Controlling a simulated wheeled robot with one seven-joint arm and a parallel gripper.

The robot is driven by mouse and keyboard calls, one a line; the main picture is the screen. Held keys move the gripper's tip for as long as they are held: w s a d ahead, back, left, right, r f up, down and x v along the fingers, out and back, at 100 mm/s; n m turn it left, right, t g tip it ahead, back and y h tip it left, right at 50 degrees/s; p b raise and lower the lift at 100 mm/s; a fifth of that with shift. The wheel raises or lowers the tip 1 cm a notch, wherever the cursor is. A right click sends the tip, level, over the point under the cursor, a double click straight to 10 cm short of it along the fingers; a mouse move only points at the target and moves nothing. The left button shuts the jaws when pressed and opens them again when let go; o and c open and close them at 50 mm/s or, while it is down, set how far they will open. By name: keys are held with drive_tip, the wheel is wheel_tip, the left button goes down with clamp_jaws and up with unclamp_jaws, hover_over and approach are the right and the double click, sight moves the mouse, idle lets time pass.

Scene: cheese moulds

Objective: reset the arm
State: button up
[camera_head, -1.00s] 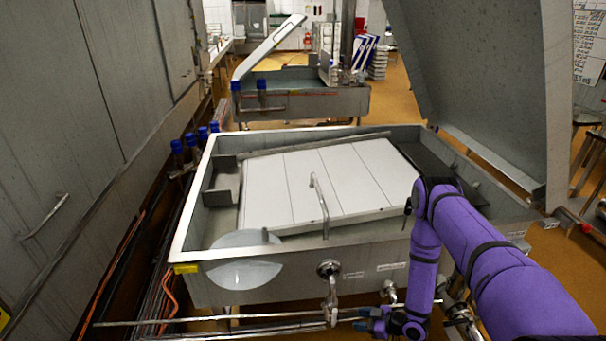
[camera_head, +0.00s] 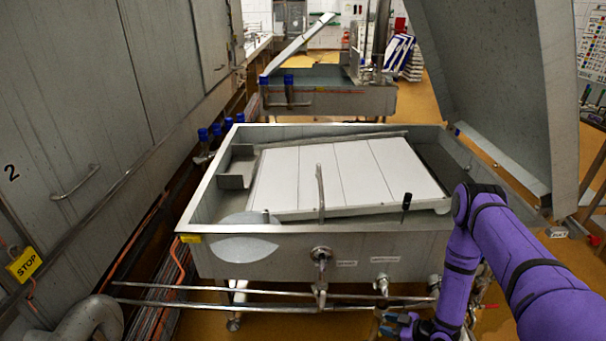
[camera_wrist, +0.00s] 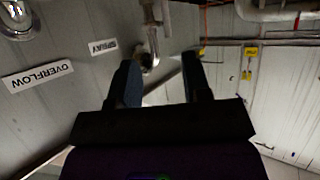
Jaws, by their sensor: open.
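My gripper (camera_head: 388,322) is low at the bottom right of the head view, in front of the steel vat (camera_head: 225,262) and below its rim. In the wrist view my gripper (camera_wrist: 160,68) shows two dark blue fingers spread apart, with nothing held between them. My purple arm (camera_head: 520,250) comes in from the lower right and bends down at the vat's front right. The wrist picture looks upside down and shows the vat's front wall with an OVERFLOW label (camera_wrist: 38,76) and a SPRAY label (camera_wrist: 103,47).
White boards (camera_head: 345,175) lie in the vat, and a dark-handled rod (camera_head: 406,203) stands at its front. Pipes and valves (camera_head: 321,256) stick out of the vat's front. A large steel panel (camera_head: 490,90) leans at right.

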drive_tip(key=w+d+r+h, duration=0.3)
drive_tip(key=w+r, duration=0.5)
drive_tip(key=r, duration=0.2)
drive_tip(key=w+d+r+h, duration=0.2)
drive_tip(key=w+r, duration=0.5)
drive_tip(key=r, duration=0.3)
drive_tip(key=w+d+r+m+h, duration=0.1)
drive_tip(key=d+r+m+h, duration=0.15)
drive_tip(key=r, duration=1.05)
drive_tip(key=d+r+m+h, duration=0.1)
drive_tip(key=r+h, duration=0.2)
drive_tip(key=r, duration=0.9)
drive_tip(key=s+a+r+m+h, duration=0.1)
drive_tip(key=s+r+m, duration=0.1)
drive_tip(key=s+r, duration=0.65)
drive_tip(key=s+r+m+h, duration=0.1)
drive_tip(key=s+r+m, duration=0.2)
drive_tip(key=s+r, duration=0.55)
drive_tip(key=s+a+r+m, duration=0.1)
drive_tip(key=s+r, duration=0.2)
drive_tip(key=s, duration=0.4)
drive_tip(key=s+a+r+m+g+y, duration=0.1)
drive_tip(key=s+a+r, duration=0.1)
drive_tip(key=s, duration=0.6)
drive_tip(key=s+a+r+m+g+y, duration=0.1)
drive_tip(key=s+a+r, duration=0.1)
drive_tip(key=s+r, duration=0.3)
drive_tip(key=s, duration=0.3)
drive_tip(key=shift+a, duration=0.25)
